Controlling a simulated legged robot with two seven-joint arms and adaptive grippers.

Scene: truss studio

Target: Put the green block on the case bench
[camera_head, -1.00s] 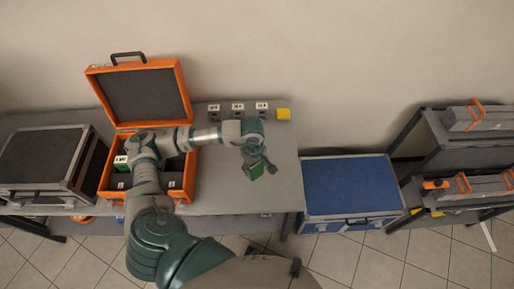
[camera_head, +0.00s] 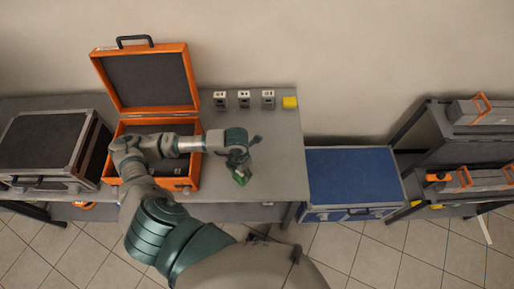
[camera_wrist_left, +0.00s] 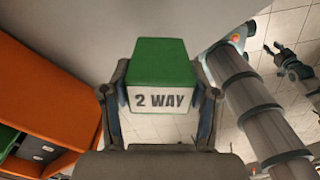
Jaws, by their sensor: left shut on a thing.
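My left gripper (camera_head: 242,158) is shut on the green block (camera_head: 241,176). In the left wrist view the block (camera_wrist_left: 160,75) sits between the two fingers, with a green top and a pale face lettered "2 WAY". In the head view the gripper and block are over the grey bench (camera_head: 280,165), to the right of the open orange case (camera_head: 181,184). The height of the block above the bench is hard to judge. A dark pronged shape in the left wrist view looks like my right gripper (camera_wrist_left: 281,60); its jaw state is unclear.
Several small grey blocks, among them one grey block (camera_head: 244,100), and a yellow block (camera_head: 290,102) line the bench's back. A dark-topped case (camera_head: 40,140) is at left. A blue-topped case (camera_head: 350,177) and a rack (camera_head: 440,150) are right. The bench's right part is clear.

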